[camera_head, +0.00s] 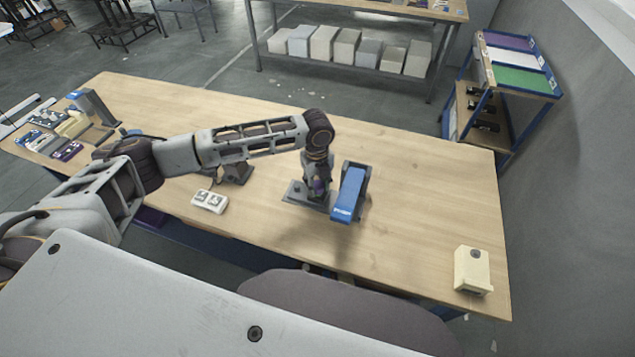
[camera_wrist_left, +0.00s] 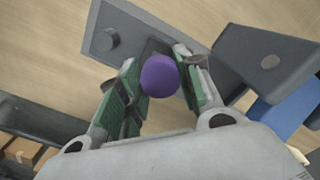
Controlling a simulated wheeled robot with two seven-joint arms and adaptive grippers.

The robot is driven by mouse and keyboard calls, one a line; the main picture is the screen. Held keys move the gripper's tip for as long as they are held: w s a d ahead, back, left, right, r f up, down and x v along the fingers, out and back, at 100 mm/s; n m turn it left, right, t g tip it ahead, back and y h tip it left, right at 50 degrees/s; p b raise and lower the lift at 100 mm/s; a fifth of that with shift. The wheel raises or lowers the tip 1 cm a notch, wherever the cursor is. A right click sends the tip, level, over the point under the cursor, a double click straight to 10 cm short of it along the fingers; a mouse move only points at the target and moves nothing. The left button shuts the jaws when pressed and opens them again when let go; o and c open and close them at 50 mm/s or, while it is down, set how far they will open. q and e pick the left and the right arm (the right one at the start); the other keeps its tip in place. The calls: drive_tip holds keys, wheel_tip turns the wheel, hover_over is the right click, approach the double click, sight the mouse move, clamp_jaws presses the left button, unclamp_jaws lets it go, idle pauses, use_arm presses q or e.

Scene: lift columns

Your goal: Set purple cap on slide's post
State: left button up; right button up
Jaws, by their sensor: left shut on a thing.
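My left gripper (camera_head: 318,188) is over the middle of the table, pointing down. It is shut on the purple cap (camera_wrist_left: 160,76), a round purple piece between the green-lined finger pads in the wrist view. In the head view the cap is mostly hidden by the gripper. Below is a grey plate (camera_head: 295,193), also in the wrist view (camera_wrist_left: 130,28), with a short round grey peg (camera_wrist_left: 104,40) near one end. I cannot tell whether this peg is the slide's post, or whether the cap touches anything beneath it.
A blue-and-grey device (camera_head: 350,192) stands close right of the gripper. A white two-part block (camera_head: 209,201) and a dark grey block (camera_head: 238,172) lie left. A cream box (camera_head: 473,268) stands at the right front corner. The table's right half is mostly clear.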

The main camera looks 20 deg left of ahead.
idle(0.5)
use_arm(q)
drive_tip(key=o, duration=1)
drive_tip(key=shift+c, duration=0.2)
drive_tip(key=o, duration=0.4)
drive_tip(key=shift+r+p, duration=0.1)
drive_tip(key=shift+p, duration=0.25)
drive_tip(key=shift+r+p, duration=1.05)
drive_tip(key=shift+p, duration=0.1)
drive_tip(key=shift+r, duration=2.3)
